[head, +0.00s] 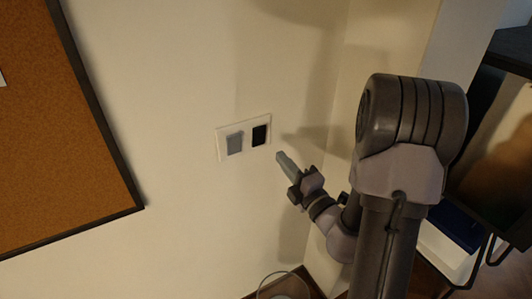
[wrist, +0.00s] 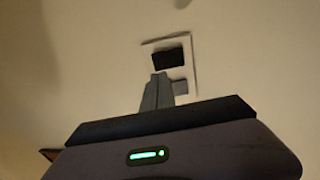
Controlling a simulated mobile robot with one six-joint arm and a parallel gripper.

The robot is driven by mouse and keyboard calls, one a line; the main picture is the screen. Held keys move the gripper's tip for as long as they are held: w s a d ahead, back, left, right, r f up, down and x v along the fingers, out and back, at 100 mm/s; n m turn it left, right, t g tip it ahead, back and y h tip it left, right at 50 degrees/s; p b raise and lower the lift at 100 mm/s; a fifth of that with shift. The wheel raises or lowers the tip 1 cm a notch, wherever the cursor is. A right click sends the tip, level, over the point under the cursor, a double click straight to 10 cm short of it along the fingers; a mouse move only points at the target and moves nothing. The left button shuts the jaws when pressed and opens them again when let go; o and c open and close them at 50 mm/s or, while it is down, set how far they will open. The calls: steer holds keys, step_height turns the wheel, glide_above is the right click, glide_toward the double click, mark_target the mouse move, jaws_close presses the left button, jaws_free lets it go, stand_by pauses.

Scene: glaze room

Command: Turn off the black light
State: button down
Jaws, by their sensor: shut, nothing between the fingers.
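A white switch plate (head: 219,145) is on the cream wall, with a grey switch (head: 235,143) on its left and a black switch (head: 259,135) on its right. My gripper (head: 281,156) is shut and empty, just right of and below the black switch in the head view, and appears apart from the plate. In the wrist view the black switch (wrist: 169,57) lies just beyond the shut fingertips (wrist: 160,77). The grey switch (wrist: 180,87) is partly hidden behind the fingers there. I cannot tell the exact gap to the wall.
A cork board (head: 70,130) with a dark frame hangs on the wall at the left. A wall corner is right of the plate. A dark shelf unit (head: 510,55) stands at the far right. A round clear container (head: 284,286) is low at the bottom. The wall around the plate is clear.

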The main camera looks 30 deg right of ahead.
mark_target(261, 132)
steer(key=w, duration=0.3)
steer(key=w+r, duration=0.1)
steer(key=w, duration=0.5)
steer(key=shift+w+a+r, duration=0.15)
steer(key=shift+w, duration=0.15)
